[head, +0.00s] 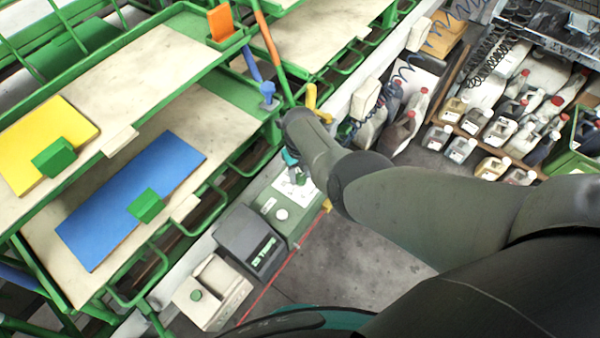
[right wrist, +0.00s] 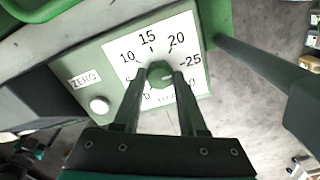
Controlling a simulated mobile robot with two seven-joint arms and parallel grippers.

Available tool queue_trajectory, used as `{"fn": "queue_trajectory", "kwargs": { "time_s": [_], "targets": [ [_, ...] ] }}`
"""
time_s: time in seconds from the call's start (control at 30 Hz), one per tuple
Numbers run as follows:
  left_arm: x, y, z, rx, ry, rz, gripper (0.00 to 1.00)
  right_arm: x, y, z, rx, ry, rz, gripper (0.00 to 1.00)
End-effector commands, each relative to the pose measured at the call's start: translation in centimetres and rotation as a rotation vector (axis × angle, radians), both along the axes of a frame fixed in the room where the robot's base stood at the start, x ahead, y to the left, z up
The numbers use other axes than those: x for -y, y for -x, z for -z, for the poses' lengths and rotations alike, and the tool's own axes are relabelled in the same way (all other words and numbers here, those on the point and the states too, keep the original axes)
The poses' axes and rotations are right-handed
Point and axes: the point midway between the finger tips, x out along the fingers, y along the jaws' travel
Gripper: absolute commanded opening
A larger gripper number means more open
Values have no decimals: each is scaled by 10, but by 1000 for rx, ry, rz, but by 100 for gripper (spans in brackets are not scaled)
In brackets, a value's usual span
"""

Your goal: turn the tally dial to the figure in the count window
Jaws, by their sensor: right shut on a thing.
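The tally dial is a green knob (right wrist: 160,72) at the middle of a white scale plate (right wrist: 185,32) on a green box (head: 299,226). The plate has figures from 0 up past 25. A pale mark on the knob points right, roughly between 25 and the figure below it. My right gripper (right wrist: 157,79) is shut on the knob, one finger on each side; the fingers hide the lower figures. In the head view my right arm covers most of the dial. The count window (head: 263,250) on a dark grey box seems to read 25, followed by small letters. My left gripper is not in view.
A white ZERO button (right wrist: 99,105) sits left of the plate. A pale box with a green button (head: 196,295) stands beside the grey box. A green rack with a yellow board (head: 45,140) and a blue board (head: 125,205) fills the left. Bottles (head: 500,130) stand at the back right.

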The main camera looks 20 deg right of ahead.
Motion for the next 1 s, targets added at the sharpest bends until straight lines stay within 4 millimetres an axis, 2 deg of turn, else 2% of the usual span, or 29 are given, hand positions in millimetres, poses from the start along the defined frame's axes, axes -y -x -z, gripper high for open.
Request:
{"fn": "queue_trajectory", "kwargs": {
  "time_s": [0.43,0.47,0.5,0.73,1.0],
  "targets": [
    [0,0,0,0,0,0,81,3,0,-1,-2,7,11,0],
    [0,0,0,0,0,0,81,3,0,-1,-2,7,11,42],
    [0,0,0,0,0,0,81,3,0,-1,-3,6,11,47],
    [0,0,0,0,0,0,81,1,0,-1,-2,2,10,72],
    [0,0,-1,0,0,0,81,0,0,-1,-1,0,10,72]
  ]
}}
